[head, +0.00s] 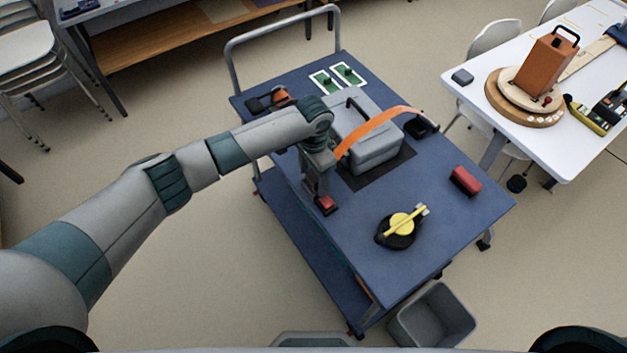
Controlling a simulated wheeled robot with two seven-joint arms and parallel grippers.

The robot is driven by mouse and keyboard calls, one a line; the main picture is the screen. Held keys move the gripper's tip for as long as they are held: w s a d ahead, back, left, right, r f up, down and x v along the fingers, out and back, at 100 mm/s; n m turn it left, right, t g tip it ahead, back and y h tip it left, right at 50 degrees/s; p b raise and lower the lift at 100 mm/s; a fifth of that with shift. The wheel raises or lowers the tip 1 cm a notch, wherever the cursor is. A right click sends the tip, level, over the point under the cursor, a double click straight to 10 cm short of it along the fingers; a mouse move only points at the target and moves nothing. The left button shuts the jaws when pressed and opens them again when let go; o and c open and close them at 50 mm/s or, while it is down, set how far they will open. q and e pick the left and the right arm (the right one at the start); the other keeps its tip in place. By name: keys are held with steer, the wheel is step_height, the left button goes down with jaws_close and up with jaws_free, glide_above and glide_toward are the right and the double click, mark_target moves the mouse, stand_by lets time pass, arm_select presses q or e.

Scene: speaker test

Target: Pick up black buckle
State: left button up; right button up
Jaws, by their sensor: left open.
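A black buckle (421,127) lies on the blue cart top (462,222), at the right end of an orange strap (385,123) that arches over a grey case (376,151). Another dark piece (259,105) with orange by it lies at the cart's left side; I cannot tell if it is a buckle too. My left gripper (325,206) is open and points down over the cart, in front and left of the case, well apart from the black buckle. My left wrist hides part of the case and strap. My right gripper is out of view.
Green-and-white cards (337,77) lie behind the case. The cart has a metal handle (231,62). A grey bin (432,316) stands on the floor.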

mark_target(313, 175)
arm_select(q)
steer(key=c, duration=1.1)
steer(key=shift+c, duration=0.2)
steer(key=shift+r, duration=0.1)
step_height(313, 175, up, 10)
steer(key=b, duration=0.2)
steer(key=shift+b, duration=0.3)
